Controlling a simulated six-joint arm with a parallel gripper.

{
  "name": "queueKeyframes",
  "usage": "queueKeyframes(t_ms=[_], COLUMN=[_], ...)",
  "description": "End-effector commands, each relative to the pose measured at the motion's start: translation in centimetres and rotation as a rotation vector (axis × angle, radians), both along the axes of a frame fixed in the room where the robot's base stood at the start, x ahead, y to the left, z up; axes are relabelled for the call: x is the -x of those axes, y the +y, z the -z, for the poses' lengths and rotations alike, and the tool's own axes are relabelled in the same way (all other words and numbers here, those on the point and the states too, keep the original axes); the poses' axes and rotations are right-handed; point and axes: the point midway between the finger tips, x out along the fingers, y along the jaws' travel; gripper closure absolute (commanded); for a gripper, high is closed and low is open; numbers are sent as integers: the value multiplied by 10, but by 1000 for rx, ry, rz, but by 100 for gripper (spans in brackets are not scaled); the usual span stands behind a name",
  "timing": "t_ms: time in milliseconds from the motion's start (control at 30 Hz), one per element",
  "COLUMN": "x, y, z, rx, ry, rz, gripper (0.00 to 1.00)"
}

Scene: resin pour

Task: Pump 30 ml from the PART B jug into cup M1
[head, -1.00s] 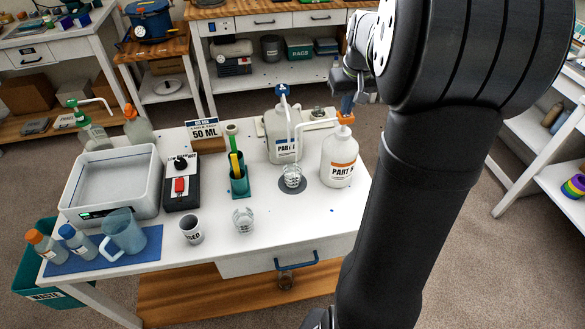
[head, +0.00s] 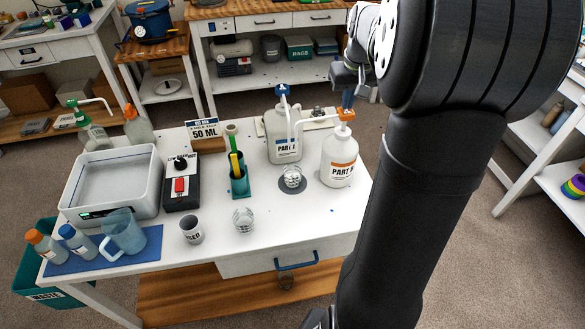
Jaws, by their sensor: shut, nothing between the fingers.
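The PART B jug (head: 339,163) is a white bottle with an orange label, standing at the right of the table. Its orange pump head (head: 345,114) has a pale spout reaching left over a clear cup (head: 292,178). That cup stands on a dark round pad in front of the other jug; I cannot read an M1 mark on it or tell its fill level. My gripper (head: 348,99) is shut and empty, its blue fingertips directly above the orange pump head. I cannot tell whether they touch it.
A PART A jug (head: 283,135) with a blue pump stands just behind and left. A 50 ML sign (head: 203,130) is at the back. The table's front right is clear.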

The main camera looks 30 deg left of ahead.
Motion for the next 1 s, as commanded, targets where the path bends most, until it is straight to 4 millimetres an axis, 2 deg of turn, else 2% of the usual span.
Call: queueKeyframes(t_ms=[500,1000], x=[0,0], y=[0,0], z=[-1,11], rx=[0,0], ry=[0,0], rz=[0,1], gripper=[100,100])
